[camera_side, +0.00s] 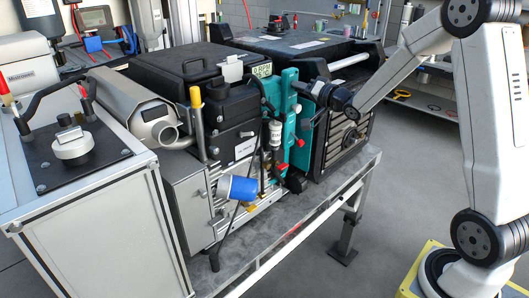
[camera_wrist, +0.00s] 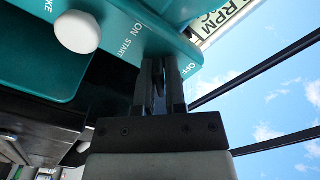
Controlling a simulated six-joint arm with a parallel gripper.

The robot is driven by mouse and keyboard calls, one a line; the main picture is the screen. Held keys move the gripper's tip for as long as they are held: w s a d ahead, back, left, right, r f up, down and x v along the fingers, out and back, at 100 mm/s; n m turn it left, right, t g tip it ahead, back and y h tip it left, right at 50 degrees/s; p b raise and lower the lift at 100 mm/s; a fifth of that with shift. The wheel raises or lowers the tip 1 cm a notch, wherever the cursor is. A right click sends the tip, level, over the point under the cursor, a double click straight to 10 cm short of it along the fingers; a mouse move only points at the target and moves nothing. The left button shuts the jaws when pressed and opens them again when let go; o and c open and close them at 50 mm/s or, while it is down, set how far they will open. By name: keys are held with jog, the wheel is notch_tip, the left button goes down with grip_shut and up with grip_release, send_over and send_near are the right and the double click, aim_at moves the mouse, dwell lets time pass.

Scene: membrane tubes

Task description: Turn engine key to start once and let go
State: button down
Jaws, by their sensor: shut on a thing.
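The teal control panel (camera_side: 282,92) stands upright on the engine set in the side view. In the wrist view the panel (camera_wrist: 50,70) carries the printed words OFF, ON and START. My gripper (camera_wrist: 162,66) is at the panel's edge in the wrist view, its black fingers close together beside these labels. It is shut on the engine key, which is mostly hidden between the fingers; I cannot read which label it points to. In the side view my gripper (camera_side: 303,87) reaches the panel from the right, and the key is too small to make out.
A white knob (camera_wrist: 77,31) sits on the panel left of my fingers. An RPM display (camera_wrist: 220,18) is behind the panel's edge. A blue filter (camera_side: 238,188) and a yellow-topped post (camera_side: 196,97) stand out from the engine.

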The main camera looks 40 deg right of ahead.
jog(key=shift+m, duration=0.3)
jog(key=m, duration=0.6)
jog(key=shift+m, duration=0.3)
dwell(1.1)
jog(key=n, duration=0.6)
jog(key=shift+n, duration=0.4)
jog(key=shift+c, duration=0.8)
grip_release()
jog(key=shift+s, duration=0.15)
